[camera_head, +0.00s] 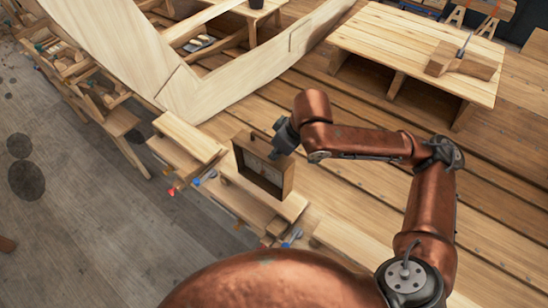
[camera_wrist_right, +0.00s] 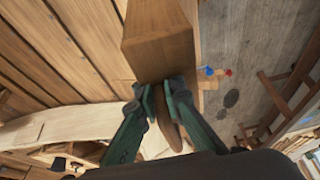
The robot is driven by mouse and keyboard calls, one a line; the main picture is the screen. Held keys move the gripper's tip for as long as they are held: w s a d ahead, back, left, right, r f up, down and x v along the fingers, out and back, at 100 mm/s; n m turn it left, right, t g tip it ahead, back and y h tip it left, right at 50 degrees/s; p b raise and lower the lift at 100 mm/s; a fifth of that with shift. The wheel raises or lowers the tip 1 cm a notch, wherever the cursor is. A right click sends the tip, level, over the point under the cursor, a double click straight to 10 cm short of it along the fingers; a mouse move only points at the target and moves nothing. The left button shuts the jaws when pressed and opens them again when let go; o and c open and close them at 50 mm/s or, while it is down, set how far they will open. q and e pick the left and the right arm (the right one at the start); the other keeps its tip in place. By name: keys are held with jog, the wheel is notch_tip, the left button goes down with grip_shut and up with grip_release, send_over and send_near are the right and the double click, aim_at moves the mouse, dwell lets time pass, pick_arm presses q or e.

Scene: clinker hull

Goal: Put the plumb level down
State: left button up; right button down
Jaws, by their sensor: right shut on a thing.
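The plumb level (camera_head: 263,168) is a box-shaped wooden piece with a darker recessed face, upright over a light wooden bench plank (camera_head: 292,206) in the head view. I cannot tell whether its base touches the plank. My right gripper (camera_head: 284,140) is at its upper right side, shut on it. In the right wrist view, the two green fingers of the right gripper (camera_wrist_right: 162,96) close at the near end of the plumb level (camera_wrist_right: 160,50); a narrow wooden part shows between them. My left gripper is not in view.
Another light plank (camera_head: 188,137) lies just left of the level, with red and blue clamp ends by the bench edge. The pale hull planking (camera_head: 205,88) rises behind. A wooden table (camera_head: 410,45) with a block (camera_head: 462,62) stands at the back right.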

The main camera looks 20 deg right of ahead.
jog(key=shift+d+p+x, duration=0.2)
jog(key=shift+d+x, duration=0.05)
jog(key=shift+x, duration=0.8)
jog(key=shift+d+p+x, duration=0.2)
jog(key=shift+x, duration=0.8)
jog(key=shift+s+a+f, duration=0.1)
jog(key=shift+s+f, duration=0.05)
jog(key=shift+f, duration=0.15)
jog(key=c, duration=2.1)
grip_release()
jog(key=v, duration=1.2)
jog(key=shift+r, duration=0.1)
